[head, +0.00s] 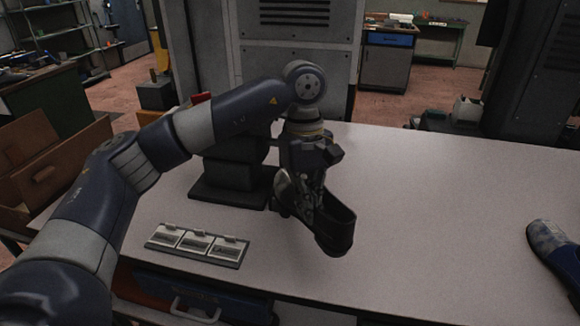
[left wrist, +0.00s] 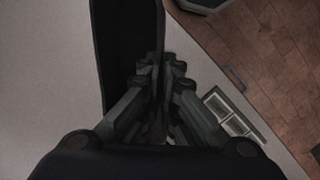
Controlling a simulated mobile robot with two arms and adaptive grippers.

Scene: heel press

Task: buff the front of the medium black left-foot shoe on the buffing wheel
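My left gripper (head: 308,190) is over the table and points down. It is shut on a black shoe (head: 338,228), which hangs tilted with one end low toward the front right. The fingers hide part of the shoe. In the left wrist view the gripper (left wrist: 162,85) pinches the shoe's edge, and the dark shoe (left wrist: 122,45) stretches away to the upper left. A dark machine with a heavy base (head: 228,192) stands just behind and left of the shoe, partly hidden by my arm. I cannot make out a buffing wheel. My right gripper is not in view.
A blue shoe (head: 550,246) lies at the right edge of the white table (head: 440,190). A panel with three light plates (head: 197,243) lies at the front left. The table between the held shoe and the blue shoe is clear. A grey cabinet (head: 295,65) stands behind.

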